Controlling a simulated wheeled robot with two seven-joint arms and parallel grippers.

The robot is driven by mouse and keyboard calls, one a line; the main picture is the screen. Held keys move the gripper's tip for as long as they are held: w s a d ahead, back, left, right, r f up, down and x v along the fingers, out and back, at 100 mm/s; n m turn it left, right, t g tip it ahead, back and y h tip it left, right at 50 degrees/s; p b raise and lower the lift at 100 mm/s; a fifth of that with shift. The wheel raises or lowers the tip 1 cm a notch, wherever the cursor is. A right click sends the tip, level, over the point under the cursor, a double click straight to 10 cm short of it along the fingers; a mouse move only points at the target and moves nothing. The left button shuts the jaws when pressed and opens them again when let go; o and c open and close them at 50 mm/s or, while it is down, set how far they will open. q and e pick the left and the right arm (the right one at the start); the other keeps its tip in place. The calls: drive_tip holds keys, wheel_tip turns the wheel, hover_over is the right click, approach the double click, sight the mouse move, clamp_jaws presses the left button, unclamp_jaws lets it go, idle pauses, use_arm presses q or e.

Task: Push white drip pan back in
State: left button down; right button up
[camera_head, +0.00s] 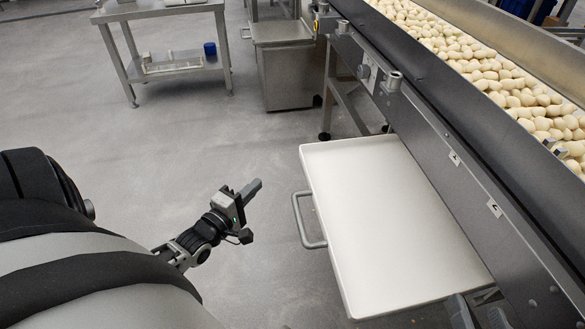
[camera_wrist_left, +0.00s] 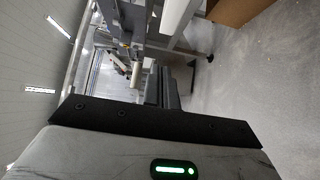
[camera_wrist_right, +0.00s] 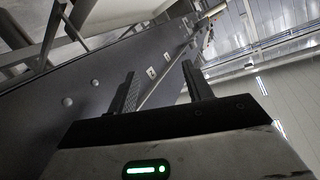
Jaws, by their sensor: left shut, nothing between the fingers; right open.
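The white drip pan (camera_head: 385,225) is pulled out from under the conveyor in the head view, its long left side jutting over the floor. A grey bar handle (camera_head: 300,222) sits on that side. My left gripper (camera_head: 252,188) is shut and empty, left of the handle and apart from it. Its closed fingers also show in the left wrist view (camera_wrist_left: 162,88). My right gripper (camera_head: 480,314) is open at the bottom edge of the head view, near the pan's near right corner. The right wrist view shows its spread fingers (camera_wrist_right: 162,92) before a grey panel, with nothing between them.
The grey conveyor frame (camera_head: 455,150) runs along the pan's right side and carries pale filled pasta (camera_head: 490,65). A steel table (camera_head: 165,12) and a steel cabinet (camera_head: 288,70) stand at the back. The floor (camera_head: 190,140) left of the pan is clear.

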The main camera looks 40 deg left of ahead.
use_arm(q)
drive_tip(key=b, duration=0.4)
approach(301, 154)
drive_tip(key=w+a, duration=0.3)
drive_tip(key=w+d, duration=0.2)
drive_tip(key=w, duration=0.1)
drive_tip(key=shift+d+f, duration=0.1)
use_arm(e)
drive_tip(key=shift+a+r+m+t+y, duration=0.4)
drive_tip(key=shift+a+r+m+y, duration=0.15)
drive_tip(key=shift+r+m+y, duration=0.35)
use_arm(q)
drive_tip(key=shift+d, duration=0.1)
use_arm(e)
drive_tip(key=shift+d+f, duration=0.1)
